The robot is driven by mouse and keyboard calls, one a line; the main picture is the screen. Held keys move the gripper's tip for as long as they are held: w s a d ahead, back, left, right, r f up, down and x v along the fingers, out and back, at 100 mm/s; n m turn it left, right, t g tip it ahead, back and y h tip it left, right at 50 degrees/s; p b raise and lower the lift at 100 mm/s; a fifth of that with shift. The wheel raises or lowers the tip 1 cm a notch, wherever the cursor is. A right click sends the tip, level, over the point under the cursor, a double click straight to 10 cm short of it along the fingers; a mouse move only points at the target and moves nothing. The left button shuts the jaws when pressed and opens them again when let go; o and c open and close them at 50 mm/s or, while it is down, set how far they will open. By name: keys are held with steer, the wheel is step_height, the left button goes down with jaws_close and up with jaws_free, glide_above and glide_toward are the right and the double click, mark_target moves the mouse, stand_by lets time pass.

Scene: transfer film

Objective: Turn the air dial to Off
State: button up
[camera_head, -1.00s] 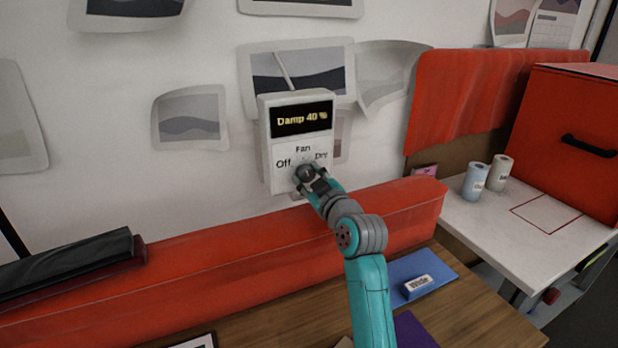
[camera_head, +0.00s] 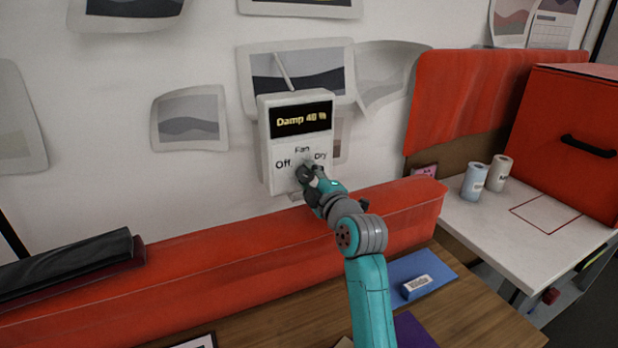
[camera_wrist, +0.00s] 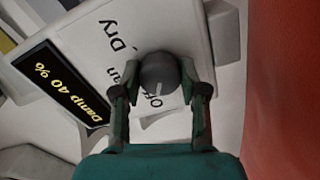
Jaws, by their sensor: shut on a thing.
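The air control box (camera_head: 266,150) is mounted on the wall. Its black display (camera_head: 302,119) reads "Damp 40 %". Below it are the labels Off at left, Fan at top and Dry at right. The round dark dial (camera_wrist: 159,73) sits between the two fingers of my gripper (camera_wrist: 160,88) in the wrist view. My gripper (camera_head: 306,174) is shut on the dial, which it largely covers in the head view. I cannot tell clearly where the dial's pointer stands.
A red padded ledge (camera_head: 220,250) runs below the box. Papers hang on the wall around it. A blue mat with a labelled block (camera_head: 416,287) lies on the wooden desk. At right, two rolls (camera_head: 475,181) and a red box (camera_head: 570,130) stand on a white table.

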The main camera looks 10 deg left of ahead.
stand_by(0.3)
steer(key=o, duration=1.1)
steer(key=shift+o, duration=0.2)
steer(key=v, duration=1.2)
